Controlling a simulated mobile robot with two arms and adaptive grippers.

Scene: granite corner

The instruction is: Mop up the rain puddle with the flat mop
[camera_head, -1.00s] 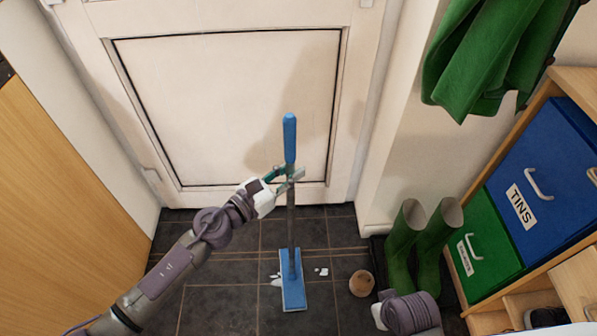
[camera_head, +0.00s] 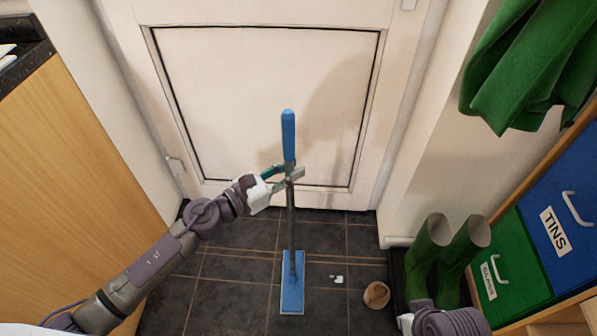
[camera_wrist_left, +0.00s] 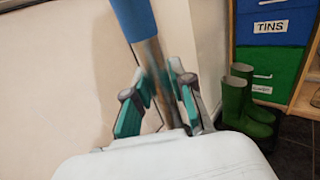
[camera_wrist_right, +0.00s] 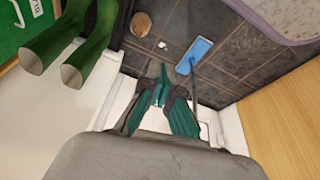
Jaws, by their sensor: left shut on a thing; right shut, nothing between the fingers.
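The flat mop has a blue grip (camera_head: 288,135), a dark grey pole (camera_head: 291,225) and a blue flat head (camera_head: 292,285) resting on the tiles. It stands nearly upright. My left gripper (camera_head: 290,176) is shut around the pole just below the blue grip; the left wrist view shows the fingers (camera_wrist_left: 157,92) on either side of it. A small pale patch of the puddle (camera_head: 337,279) lies right of the mop head, apart from it. Anything under the head is hidden. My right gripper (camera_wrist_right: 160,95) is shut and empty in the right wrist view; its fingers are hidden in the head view.
A round tan object (camera_head: 376,295) sits on the floor right of the patch. Green boots (camera_head: 430,255) stand beyond it, beside a shelf with a green bin (camera_head: 510,270) and a blue bin (camera_head: 560,215). A door (camera_head: 265,100) closes the back; a wooden cabinet (camera_head: 70,190) stands left.

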